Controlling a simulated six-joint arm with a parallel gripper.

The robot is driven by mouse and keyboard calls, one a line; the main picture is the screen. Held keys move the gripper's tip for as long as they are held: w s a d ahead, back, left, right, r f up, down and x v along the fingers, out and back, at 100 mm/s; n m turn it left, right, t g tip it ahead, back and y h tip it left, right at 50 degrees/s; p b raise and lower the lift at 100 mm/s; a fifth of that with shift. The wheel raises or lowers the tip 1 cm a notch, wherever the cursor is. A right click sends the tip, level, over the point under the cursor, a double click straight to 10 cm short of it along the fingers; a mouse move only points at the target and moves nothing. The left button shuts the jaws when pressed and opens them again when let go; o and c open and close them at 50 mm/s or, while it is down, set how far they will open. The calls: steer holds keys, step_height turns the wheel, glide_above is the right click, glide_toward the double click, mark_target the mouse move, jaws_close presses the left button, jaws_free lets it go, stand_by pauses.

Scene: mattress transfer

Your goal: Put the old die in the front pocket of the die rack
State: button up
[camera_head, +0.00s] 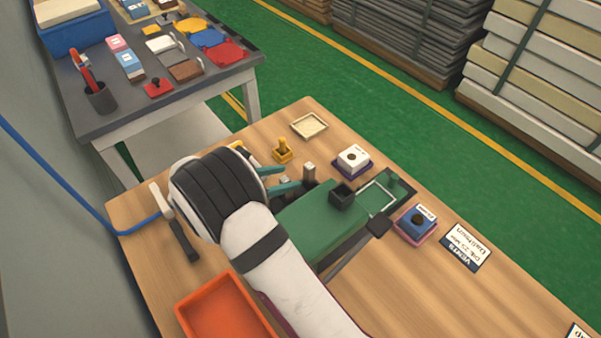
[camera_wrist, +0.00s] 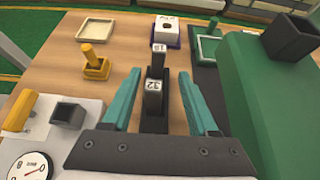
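Two dark upright blocks with pale numbered tops stand in line in the wrist view. The nearer block (camera_wrist: 155,88) reads "32", and the farther block (camera_wrist: 159,58) has a smaller label that I cannot read surely. Which is the old die, I cannot tell. The dark base under them (camera_wrist: 153,124) may be the die rack; its pockets are mostly hidden. My gripper (camera_wrist: 159,74) is open, its teal fingers on either side of the nearer block with gaps showing. In the head view my gripper (camera_head: 291,177) is low over the table beside the farther block (camera_head: 309,171).
A green press (camera_head: 318,218) with a black square cup stands close on the right. A yellow peg stand (camera_head: 283,152), a white block on a purple base (camera_head: 353,158) and a beige tray (camera_head: 309,126) are behind. An orange bin (camera_head: 222,312) is at the front. A gauge (camera_wrist: 30,168) is near left.

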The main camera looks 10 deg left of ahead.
steer(key=v, duration=0.4)
steer(key=shift+s+a+r, duration=0.1)
steer(key=shift+a+r, duration=0.05)
steer(key=shift+r, duration=0.05)
stand_by(1.6)
steer(key=s+a+r+m+g+y, duration=0.1)
steer(key=s+r+m+g+y, duration=0.45)
steer(key=m, duration=0.25)
steer(key=s+d+r+m, duration=0.1)
steer(key=d+m, duration=0.1)
steer(key=d+r+m+g, duration=0.1)
steer(key=d+m, duration=0.1)
steer(key=s+d+r+m+g+y, duration=0.1)
steer(key=d+m, duration=0.1)
steer(key=shift+s+d+r, duration=0.2)
steer(key=shift+s+d, duration=0.15)
steer(key=s+d+r+m+g+y, duration=0.2)
steer(key=s+d+r+m, duration=0.1)
steer(key=s+d+m, duration=0.75)
steer(key=s+d+f+m+y, duration=0.1)
steer(key=s+d+m+y, duration=0.1)
steer(key=s+m, duration=0.6)
steer(key=shift+s+d, duration=0.2)
steer(key=shift+d, duration=0.1)
